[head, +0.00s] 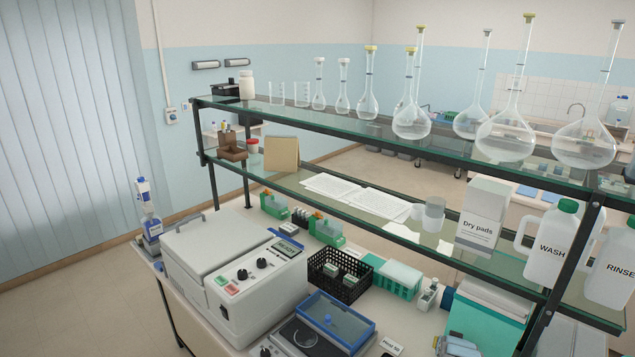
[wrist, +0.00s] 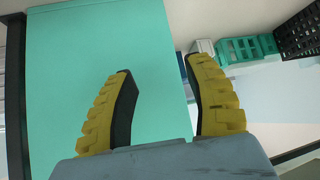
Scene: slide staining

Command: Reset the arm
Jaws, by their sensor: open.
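In the wrist view my gripper (wrist: 160,85) is open, with its two yellow and black fingers apart and nothing between them. Behind the fingers is a large flat teal surface (wrist: 90,45). It seems to belong to the teal box (head: 478,318) at the lower right of the bench in the head view.
A two-tier glass shelf (head: 370,125) with flasks and bottles overhangs the bench. A white machine (head: 240,275), a black basket (head: 340,277) and a teal rack (head: 393,280) crowd the bench. The basket (wrist: 300,32) also shows in the wrist view.

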